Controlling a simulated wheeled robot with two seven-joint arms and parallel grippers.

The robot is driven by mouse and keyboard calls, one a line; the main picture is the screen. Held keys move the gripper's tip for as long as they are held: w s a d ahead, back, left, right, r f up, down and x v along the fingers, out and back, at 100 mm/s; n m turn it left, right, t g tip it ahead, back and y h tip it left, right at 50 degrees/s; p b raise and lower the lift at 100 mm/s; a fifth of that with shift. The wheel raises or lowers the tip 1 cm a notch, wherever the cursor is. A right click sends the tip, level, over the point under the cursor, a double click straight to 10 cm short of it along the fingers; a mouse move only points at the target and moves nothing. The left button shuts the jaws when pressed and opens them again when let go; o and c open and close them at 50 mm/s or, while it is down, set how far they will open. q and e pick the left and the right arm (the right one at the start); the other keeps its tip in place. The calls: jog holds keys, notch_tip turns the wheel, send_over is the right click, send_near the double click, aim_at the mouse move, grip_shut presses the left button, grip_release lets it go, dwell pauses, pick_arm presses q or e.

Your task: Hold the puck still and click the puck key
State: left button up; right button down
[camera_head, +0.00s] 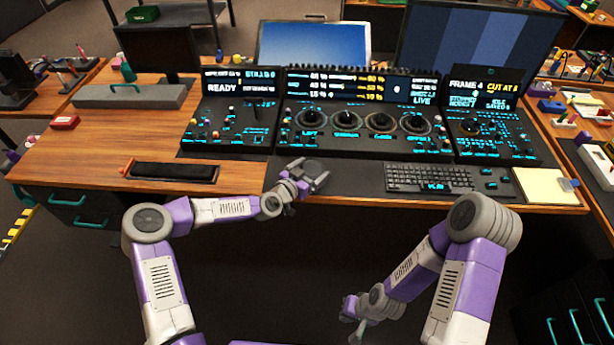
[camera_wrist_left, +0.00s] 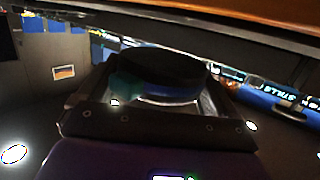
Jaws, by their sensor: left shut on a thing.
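My left gripper (camera_head: 312,178) is at the front edge of the desk, left of the keyboard. It is shut on a dark round puck (camera_head: 311,167). The puck also shows in the left wrist view (camera_wrist_left: 160,68), as a dark disc between the fingers. Whether it rests on the desk is hard to tell. My right gripper (camera_head: 356,333) hangs low in front of the desk, away from the puck; its fingers are too small to read. Which key is the puck key cannot be told; small dark keys with cyan marks (camera_head: 491,180) lie right of the keyboard.
A keyboard (camera_head: 429,178) lies right of the puck. Behind it stand the trackball panel (camera_head: 362,125) and side consoles (camera_head: 228,125). A black wrist pad (camera_head: 174,170) lies left, a yellow note pad (camera_head: 540,186) right. A dark mat (camera_head: 347,184) has bare room between puck and keyboard.

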aim_at(320, 167)
pick_arm(q)
jog(key=shift+w+d+f+b, duration=0.45)
jog(key=shift+w+b, duration=0.25)
jog(key=shift+b, duration=0.05)
jog(key=shift+w+d+f+b, duration=0.45)
jog(key=shift+w+b, duration=0.25)
jog(key=shift+b, duration=0.05)
jog(key=shift+w+d+f+b, duration=0.45)
jog(key=shift+w+b, duration=0.25)
jog(key=shift+b, duration=0.05)
jog(key=shift+r, duration=0.1)
jog(key=o, duration=0.6)
jog(key=shift+s, duration=0.1)
